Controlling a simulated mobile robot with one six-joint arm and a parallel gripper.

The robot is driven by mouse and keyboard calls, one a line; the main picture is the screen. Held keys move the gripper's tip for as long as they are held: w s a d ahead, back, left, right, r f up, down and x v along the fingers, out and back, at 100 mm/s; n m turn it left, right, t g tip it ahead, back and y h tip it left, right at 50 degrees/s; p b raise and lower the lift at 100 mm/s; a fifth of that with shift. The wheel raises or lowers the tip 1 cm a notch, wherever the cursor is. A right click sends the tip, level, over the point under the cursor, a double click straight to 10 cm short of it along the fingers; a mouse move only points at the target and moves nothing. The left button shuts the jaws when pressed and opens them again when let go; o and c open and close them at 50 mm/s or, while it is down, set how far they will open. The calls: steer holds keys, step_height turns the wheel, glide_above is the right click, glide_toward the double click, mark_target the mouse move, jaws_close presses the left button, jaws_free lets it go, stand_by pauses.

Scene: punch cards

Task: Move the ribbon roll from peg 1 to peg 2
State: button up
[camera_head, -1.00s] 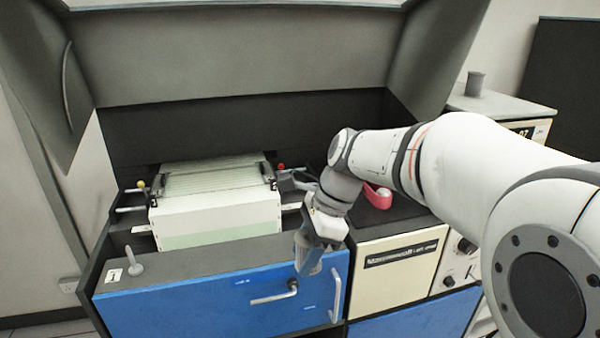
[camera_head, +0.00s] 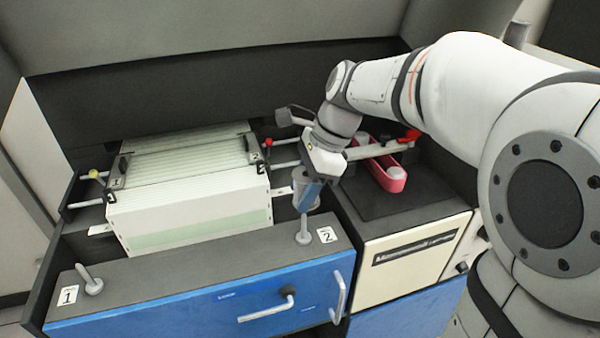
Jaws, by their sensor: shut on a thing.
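Peg 1 (camera_head: 88,280) stands bare at the left end of the grey ledge, beside the label "1". Peg 2 (camera_head: 303,230) stands near the ledge's right end, beside the label "2", with nothing seen around it. My gripper (camera_head: 309,198) points down just behind and above peg 2. It is shut on a greyish cylinder, which looks like the ribbon roll (camera_head: 298,185). The fingers partly cover the roll. In the picture the roll's lower edge is close above peg 2's top; I cannot tell the exact gap in depth.
A stack of pale paper or cards (camera_head: 185,200) between black clamps stands left of my gripper. A red tray (camera_head: 388,176) lies on the dark top to the right. The blue front panel (camera_head: 210,300) has a grey handle. The ledge between the pegs is clear.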

mark_target(301, 175)
steer(key=shift+a+r, duration=0.1)
steer(key=r+p, duration=0.1)
steer(key=p, duration=0.2)
steer(key=shift+a+r, duration=0.1)
steer(key=shift+r, duration=0.1)
steer(key=r+p, duration=0.1)
steer(key=p, duration=0.3)
steer(key=shift+r+n+p, duration=0.15)
steer(key=shift+n+p, duration=0.15)
steer(key=shift+p, duration=0.05)
steer(key=p, duration=0.4)
steer(key=shift+s+r, duration=0.1)
steer(key=shift+r, duration=0.25)
steer(key=shift+s+n+p, duration=0.1)
steer(key=shift+n+p, duration=0.2)
steer(key=shift+p, duration=0.1)
steer(key=shift+f, duration=0.15)
steer(key=shift+f+b, duration=2.2)
steer(key=shift+f, duration=0.3)
steer(key=shift+p, duration=0.35)
steer(key=shift+f+b, duration=2.2)
steer(key=shift+f, duration=1.35)
